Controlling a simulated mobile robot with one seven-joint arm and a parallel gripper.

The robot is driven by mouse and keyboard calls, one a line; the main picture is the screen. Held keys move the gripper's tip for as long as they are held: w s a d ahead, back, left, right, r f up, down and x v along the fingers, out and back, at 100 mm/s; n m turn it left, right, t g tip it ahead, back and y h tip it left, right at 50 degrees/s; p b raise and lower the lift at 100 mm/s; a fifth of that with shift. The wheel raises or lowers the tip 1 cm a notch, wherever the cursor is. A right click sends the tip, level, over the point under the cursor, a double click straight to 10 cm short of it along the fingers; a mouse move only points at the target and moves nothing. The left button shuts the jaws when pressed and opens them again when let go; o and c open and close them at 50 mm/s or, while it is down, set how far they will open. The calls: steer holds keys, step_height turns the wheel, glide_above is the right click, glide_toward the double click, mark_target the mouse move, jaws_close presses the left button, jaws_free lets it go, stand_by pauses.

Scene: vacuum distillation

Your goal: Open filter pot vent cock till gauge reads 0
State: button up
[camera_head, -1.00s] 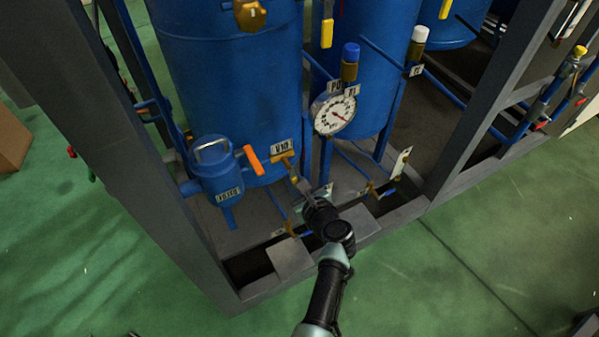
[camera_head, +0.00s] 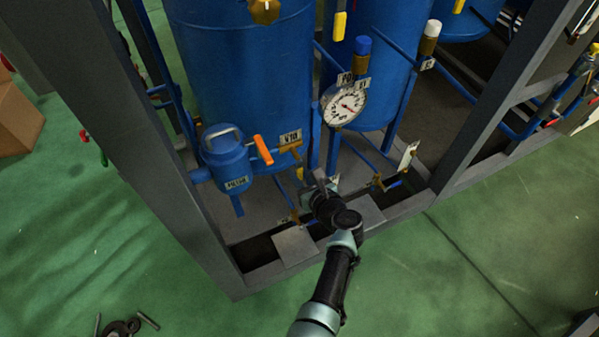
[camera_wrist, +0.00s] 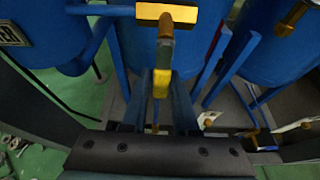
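The blue filter pot (camera_head: 226,172), with a grey bail handle and a name tag, stands at the left in the head view. An orange lever (camera_head: 263,150) sits beside it. A brass cock tagged V10 (camera_head: 290,138) is right of that lever. A yellow lever hangs down below the brass fitting in the wrist view (camera_wrist: 161,83). My gripper (camera_head: 318,182) is in front of the cock. Its fingers (camera_wrist: 161,98) stand apart on either side of the yellow lever, with no clear contact. The round white gauge (camera_head: 345,103) has a red needle; its reading is too small to tell.
A large blue tank (camera_head: 245,75) stands behind the pot. Grey frame posts (camera_head: 140,130) and a lower rail (camera_head: 390,215) bound the rig. Blue pipes and another brass cock (camera_head: 378,182) lie right of my gripper. Green floor is open in front.

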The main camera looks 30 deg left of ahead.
steer(key=o, duration=0.3)
steer(key=p+v, duration=0.5)
steer(key=v, duration=0.8)
